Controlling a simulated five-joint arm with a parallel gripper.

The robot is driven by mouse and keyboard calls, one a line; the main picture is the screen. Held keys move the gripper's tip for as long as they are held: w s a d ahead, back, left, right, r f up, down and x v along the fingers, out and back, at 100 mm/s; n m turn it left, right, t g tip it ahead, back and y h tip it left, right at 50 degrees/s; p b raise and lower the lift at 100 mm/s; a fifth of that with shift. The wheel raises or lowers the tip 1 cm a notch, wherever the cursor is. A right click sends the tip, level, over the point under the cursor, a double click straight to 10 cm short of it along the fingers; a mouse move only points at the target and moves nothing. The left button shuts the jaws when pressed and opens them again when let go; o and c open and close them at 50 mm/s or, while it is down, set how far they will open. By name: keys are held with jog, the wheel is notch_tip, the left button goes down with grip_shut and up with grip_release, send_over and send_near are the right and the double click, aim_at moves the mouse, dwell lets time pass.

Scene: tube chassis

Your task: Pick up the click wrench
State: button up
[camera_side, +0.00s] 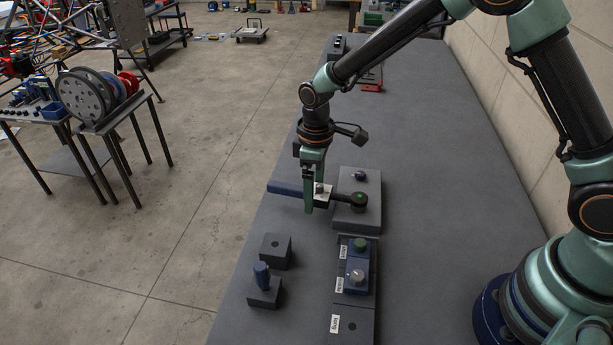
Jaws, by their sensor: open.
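The click wrench has a blue handle (285,188) pointing left and a dark round head (357,199) with a green dot at its right end. Its head end lies at a raised grey block (368,219). My gripper (315,207) points down at the wrench's middle, with a green finger in front of the shaft. The jaws are open. The gripper hides part of the shaft, and I cannot tell whether a finger touches it.
In front are a labelled rack (349,315) holding a green-topped piece (360,244) and a grey-topped piece (357,277). A small grey block (276,250) and a blue peg (262,274) in another block stand left of it. A wall (500,100) borders the right.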

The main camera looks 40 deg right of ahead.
grip_shut()
jog(key=shift+r, duration=0.1)
